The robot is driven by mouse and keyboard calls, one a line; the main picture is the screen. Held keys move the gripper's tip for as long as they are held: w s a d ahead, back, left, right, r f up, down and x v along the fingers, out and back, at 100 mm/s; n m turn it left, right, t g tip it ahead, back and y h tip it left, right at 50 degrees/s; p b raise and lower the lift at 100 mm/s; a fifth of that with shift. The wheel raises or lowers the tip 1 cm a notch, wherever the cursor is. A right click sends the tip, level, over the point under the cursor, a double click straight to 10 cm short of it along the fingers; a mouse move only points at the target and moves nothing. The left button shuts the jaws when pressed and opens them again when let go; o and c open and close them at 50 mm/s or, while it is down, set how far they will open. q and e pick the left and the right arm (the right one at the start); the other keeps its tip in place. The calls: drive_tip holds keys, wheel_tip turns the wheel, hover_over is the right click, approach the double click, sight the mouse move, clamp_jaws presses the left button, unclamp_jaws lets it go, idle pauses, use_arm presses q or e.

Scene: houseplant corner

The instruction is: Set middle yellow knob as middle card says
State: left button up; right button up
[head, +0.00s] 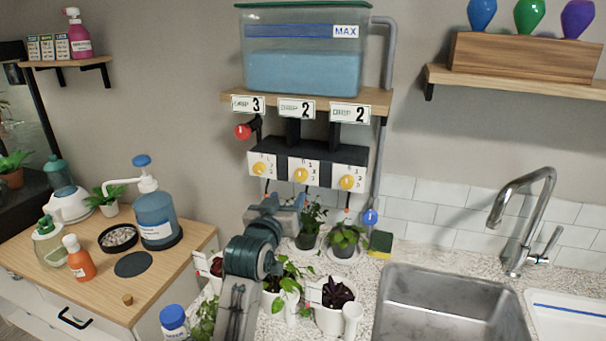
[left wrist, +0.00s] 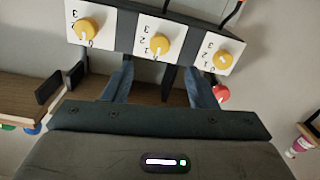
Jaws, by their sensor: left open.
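The middle yellow knob (head: 300,175) sits on the middle white dial plate under the shelf, between two other yellow knobs. It also shows in the left wrist view (left wrist: 159,44), upside down, with numbers beside it; its exact setting is too small to read surely. The middle card (head: 296,109) above it reads DRIP 2. My left gripper (head: 284,205) is just below the dials in the head view. In the left wrist view its two fingers (left wrist: 159,86) are apart and empty, pointing toward the middle dial without touching the knob. My right gripper is not in view.
The left knob (head: 259,168) and right knob (head: 346,182) are close on either side. A red valve (head: 243,131) sticks out at the left, and a blue water tank (head: 302,70) stands above. Potted plants (head: 343,238) crowd the counter below; a sink (head: 455,305) lies right.

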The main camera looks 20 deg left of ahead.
sight(300, 177)
use_arm(q)
drive_tip(key=w+p, duration=0.1)
drive_tip(key=w, duration=0.3)
drive_tip(key=w+p, duration=0.1)
drive_tip(key=w, duration=0.4)
drive_tip(key=shift+r+p, duration=0.2)
drive_tip(key=shift+p, duration=0.15)
drive_tip(key=shift+w, duration=0.35)
drive_tip(key=shift+c, duration=0.9)
drive_tip(key=c, duration=0.8)
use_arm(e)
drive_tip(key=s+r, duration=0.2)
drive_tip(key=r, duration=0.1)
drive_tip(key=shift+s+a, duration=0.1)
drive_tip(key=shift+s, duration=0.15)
